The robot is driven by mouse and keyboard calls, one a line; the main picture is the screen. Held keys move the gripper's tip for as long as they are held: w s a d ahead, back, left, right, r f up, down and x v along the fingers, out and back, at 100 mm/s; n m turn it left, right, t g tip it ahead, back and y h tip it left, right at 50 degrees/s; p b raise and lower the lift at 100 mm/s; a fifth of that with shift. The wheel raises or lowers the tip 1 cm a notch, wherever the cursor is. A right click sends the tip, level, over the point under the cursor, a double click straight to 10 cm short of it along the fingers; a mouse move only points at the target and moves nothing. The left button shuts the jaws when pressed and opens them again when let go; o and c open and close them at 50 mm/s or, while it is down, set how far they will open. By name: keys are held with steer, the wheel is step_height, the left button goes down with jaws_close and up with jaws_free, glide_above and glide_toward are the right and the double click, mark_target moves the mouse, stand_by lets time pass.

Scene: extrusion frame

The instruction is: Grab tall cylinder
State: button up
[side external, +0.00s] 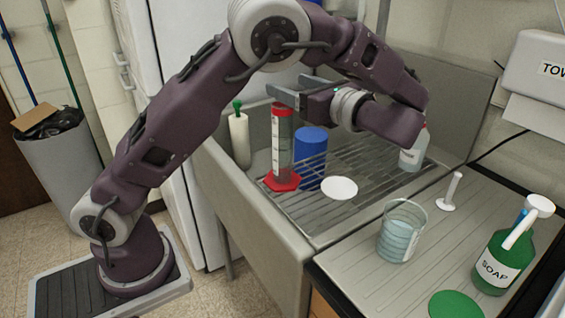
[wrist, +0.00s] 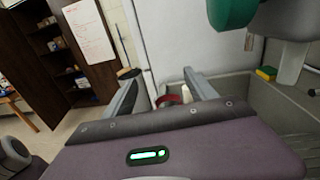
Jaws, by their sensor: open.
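The tall cylinder (side external: 282,150) is a clear, graduated tube with a red top and a red hexagonal base. It stands upright on the ribbed rack in the sink. My gripper (side external: 285,86) is open and level at the height of the cylinder's top, with its fingers pointing left in the side view. In the wrist view, a red rim (wrist: 168,100), seemingly the cylinder's top, shows between the open fingers of my gripper (wrist: 160,73). I cannot tell whether either finger touches it.
A blue cylinder (side external: 311,158) stands close on the right. A white bottle with a green top (side external: 239,138) stands on the left. A white disc (side external: 340,188) lies in front. A beaker (side external: 402,230) and soap bottle (side external: 500,262) stand on the right counter. The sink wall (side external: 245,205) runs along the left.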

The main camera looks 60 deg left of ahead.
mark_target(290, 125)
step_height(290, 125, down, 9)
steer(key=shift+w+a+f, duration=0.1)
steer(key=shift+w+f, duration=0.05)
steer(key=a, duration=0.4)
steer(key=a+f, duration=0.1)
steer(key=a, duration=0.1)
steer(key=shift+s+a, duration=0.3)
steer(key=shift+a, duration=0.05)
steer(key=shift+r, duration=0.1)
jaws_close()
